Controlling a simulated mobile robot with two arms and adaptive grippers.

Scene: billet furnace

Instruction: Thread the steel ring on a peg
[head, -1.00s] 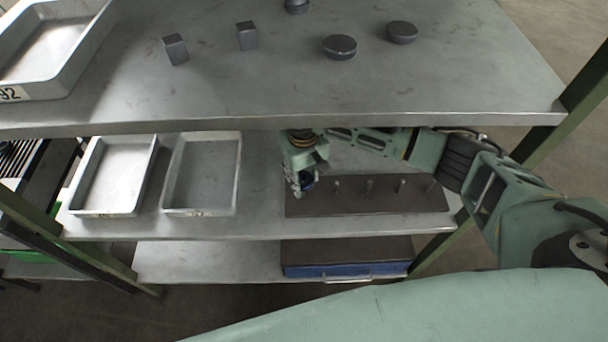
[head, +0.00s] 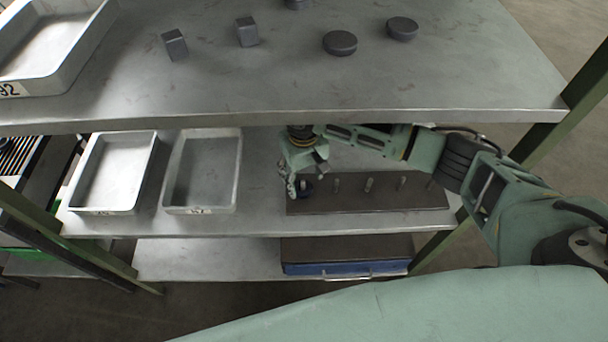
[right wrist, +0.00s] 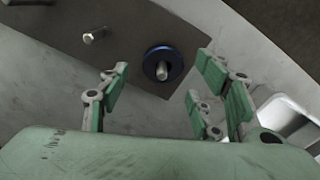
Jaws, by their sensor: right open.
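The steel ring (right wrist: 163,63), dark with a blue rim, is around the end peg (right wrist: 162,71) of the dark peg board (right wrist: 60,62) in the right wrist view; the peg's tip shows through its hole. In the head view the ring (head: 307,187) is at the board's left end, partly hidden by my right gripper (head: 306,179). The gripper's fingers (right wrist: 167,100) are spread apart on either side of the ring and look clear of it. I cannot tell whether the ring lies fully flat on the board (head: 380,200). My left gripper is not in view.
Other pegs (head: 369,185) stand in a row to the right. Two metal trays (head: 166,190) are on the same shelf at left. The upper shelf (head: 300,95) overhangs my right arm and carries dark blocks and discs. A blue-sided case (head: 345,268) sits below.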

